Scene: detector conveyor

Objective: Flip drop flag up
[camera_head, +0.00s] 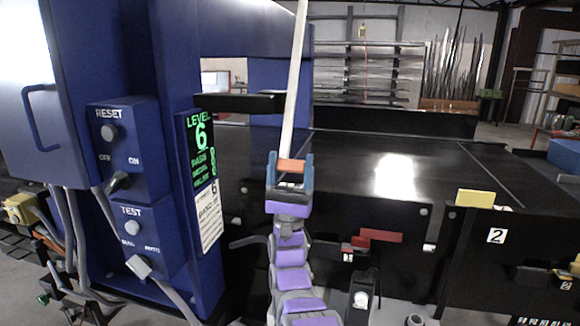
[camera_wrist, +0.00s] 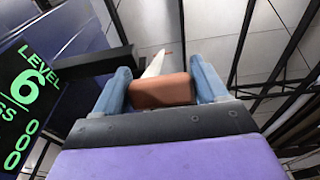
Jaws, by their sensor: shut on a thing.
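My gripper (camera_head: 290,168) points upward at the picture's middle, its blue fingers shut on the orange block at the base of a long white rod (camera_head: 295,85). The rod rises past the top edge, leaning slightly right. In the wrist view, my gripper (camera_wrist: 163,85) has the orange block between its fingers, with the white rod (camera_wrist: 154,64) beyond. A red flag-like plate (camera_head: 380,235) is low on the conveyor's black front side, right of my arm. A yellow plate (camera_head: 474,198) stands at the conveyor's edge further right. No label shows which is the drop flag.
The black conveyor (camera_head: 340,170) runs behind my gripper. A blue detector frame with a level display (camera_head: 200,150) and a RESET/TEST switch panel (camera_head: 122,185) stands close on the left. A black bar (camera_head: 240,103) juts from it near the rod.

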